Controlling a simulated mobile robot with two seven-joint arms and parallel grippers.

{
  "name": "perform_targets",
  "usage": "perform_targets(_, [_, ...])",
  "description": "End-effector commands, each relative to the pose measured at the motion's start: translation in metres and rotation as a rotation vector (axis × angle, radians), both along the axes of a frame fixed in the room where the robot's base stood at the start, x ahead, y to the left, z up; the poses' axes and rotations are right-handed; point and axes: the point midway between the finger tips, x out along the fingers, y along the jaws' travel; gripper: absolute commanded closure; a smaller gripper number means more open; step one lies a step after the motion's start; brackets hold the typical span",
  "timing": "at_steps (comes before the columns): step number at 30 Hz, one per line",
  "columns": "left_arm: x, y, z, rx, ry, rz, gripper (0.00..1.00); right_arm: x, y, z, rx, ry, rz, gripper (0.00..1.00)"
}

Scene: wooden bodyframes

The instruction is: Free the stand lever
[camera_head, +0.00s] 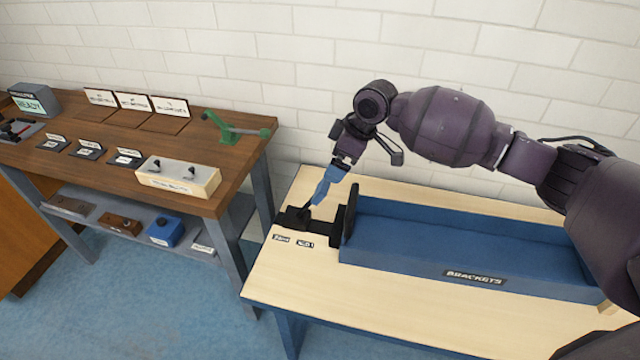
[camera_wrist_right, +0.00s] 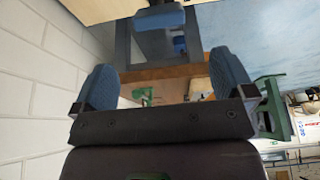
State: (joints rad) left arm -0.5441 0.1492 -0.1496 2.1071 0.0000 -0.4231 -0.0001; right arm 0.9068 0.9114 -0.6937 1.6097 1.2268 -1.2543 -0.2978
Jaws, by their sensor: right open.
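The black stand mechanism (camera_head: 296,217) sits at the left end of the pale workbench, with an upright black plate (camera_head: 348,215) between it and the blue tray. Its lever is dark, small and partly covered by my gripper, so its position cannot be told. My right gripper (camera_head: 321,197) reaches down to the mechanism with its blue fingers just above it; contact cannot be told. In the right wrist view the two blue fingers (camera_wrist_right: 164,85) stand wide apart with nothing clearly between them. My left gripper is not in view.
The long blue tray (camera_head: 465,278), labelled BRACKETS, fills much of the pale workbench. A brown bench (camera_head: 110,175) at left carries a green clamp (camera_head: 236,131) and a switch box (camera_head: 178,177). The front left bench top is clear.

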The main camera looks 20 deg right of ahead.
Motion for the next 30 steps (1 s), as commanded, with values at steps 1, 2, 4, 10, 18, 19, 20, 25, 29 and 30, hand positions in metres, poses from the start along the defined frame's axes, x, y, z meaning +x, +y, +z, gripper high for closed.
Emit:
perform_targets(1, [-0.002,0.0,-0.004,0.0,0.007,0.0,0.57,0.001,0.003,-0.01,0.001,0.005,0.0,0.0])
perform_targets(2, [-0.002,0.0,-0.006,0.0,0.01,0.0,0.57,0.002,0.004,-0.014,0.001,0.006,0.0,0.0])
perform_targets(4, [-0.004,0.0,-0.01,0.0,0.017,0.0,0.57,0.004,0.008,-0.026,0.002,0.008,0.001,0.0])
perform_targets(10, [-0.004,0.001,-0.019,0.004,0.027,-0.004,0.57,0.011,0.019,-0.059,0.002,0.008,0.0,0.0])
perform_targets(18, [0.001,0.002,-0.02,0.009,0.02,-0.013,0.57,0.019,0.03,-0.088,0.002,0.003,-0.001,0.0])
perform_targets(19, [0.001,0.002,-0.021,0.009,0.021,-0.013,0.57,0.02,0.03,-0.089,0.002,0.003,-0.001,0.0])
perform_targets(20, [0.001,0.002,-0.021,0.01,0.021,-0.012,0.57,0.02,0.031,-0.091,0.002,0.002,-0.001,0.0])
perform_targets(25, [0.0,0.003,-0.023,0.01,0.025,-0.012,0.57,0.021,0.032,-0.093,0.002,-0.001,-0.001,0.0])
perform_targets(29, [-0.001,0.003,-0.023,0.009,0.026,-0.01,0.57,0.022,0.032,-0.093,0.001,-0.002,-0.001,0.0])
perform_targets(30, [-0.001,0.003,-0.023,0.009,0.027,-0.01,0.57,0.022,0.032,-0.093,0.001,-0.002,-0.001,0.0])
